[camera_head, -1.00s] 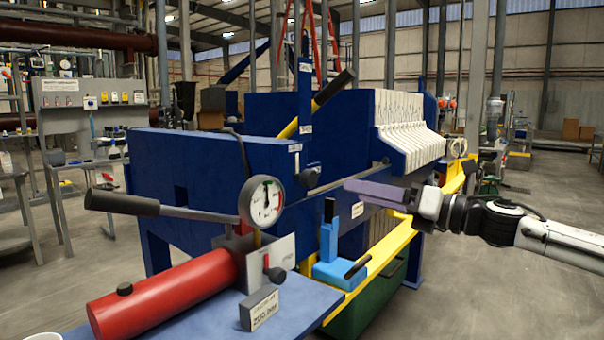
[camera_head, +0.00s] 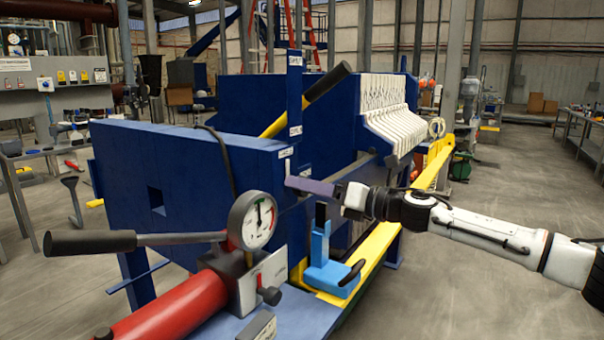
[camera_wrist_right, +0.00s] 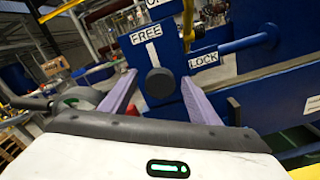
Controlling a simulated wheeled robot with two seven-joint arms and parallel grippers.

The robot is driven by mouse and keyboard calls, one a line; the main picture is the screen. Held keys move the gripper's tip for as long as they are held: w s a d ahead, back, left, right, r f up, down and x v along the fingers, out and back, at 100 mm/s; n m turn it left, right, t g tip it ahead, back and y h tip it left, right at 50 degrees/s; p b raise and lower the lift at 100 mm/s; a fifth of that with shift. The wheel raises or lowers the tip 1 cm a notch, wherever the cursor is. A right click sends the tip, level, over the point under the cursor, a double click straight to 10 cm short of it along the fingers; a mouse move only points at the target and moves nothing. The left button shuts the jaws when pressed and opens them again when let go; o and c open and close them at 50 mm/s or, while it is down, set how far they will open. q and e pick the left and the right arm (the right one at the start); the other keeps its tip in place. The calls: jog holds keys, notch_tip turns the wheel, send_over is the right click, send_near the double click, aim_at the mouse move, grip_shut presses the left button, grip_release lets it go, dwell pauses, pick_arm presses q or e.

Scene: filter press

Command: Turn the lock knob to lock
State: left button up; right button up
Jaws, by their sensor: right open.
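The lock knob (camera_wrist_right: 160,83) is a dark round knob on the blue press frame in the right wrist view. A white pointer line (camera_wrist_right: 153,54) rises from it towards the FREE label (camera_wrist_right: 146,37). The LOCK label (camera_wrist_right: 204,60) is to its upper right. My right gripper (camera_head: 290,183) is open, its purple fingers reaching to the press frame. In the wrist view the fingers (camera_wrist_right: 160,88) stand on either side of the knob, with gaps visible. In the head view the fingers largely hide the knob. My left gripper is not in view.
A pressure gauge (camera_head: 252,220), a long black-handled lever (camera_head: 90,242) and a red cylinder (camera_head: 172,312) stand at front left. A light-blue bracket (camera_head: 327,268) is below my right gripper. White filter plates (camera_head: 395,110) are behind. Open floor lies to the right.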

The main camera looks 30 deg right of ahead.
jog(key=shift+x, duration=0.85)
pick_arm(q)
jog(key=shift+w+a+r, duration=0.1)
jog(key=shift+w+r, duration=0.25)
pick_arm(e)
jog(key=c, duration=1.1)
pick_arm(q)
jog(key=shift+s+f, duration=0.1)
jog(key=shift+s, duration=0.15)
pick_arm(e)
jog(key=shift+o, duration=0.2)
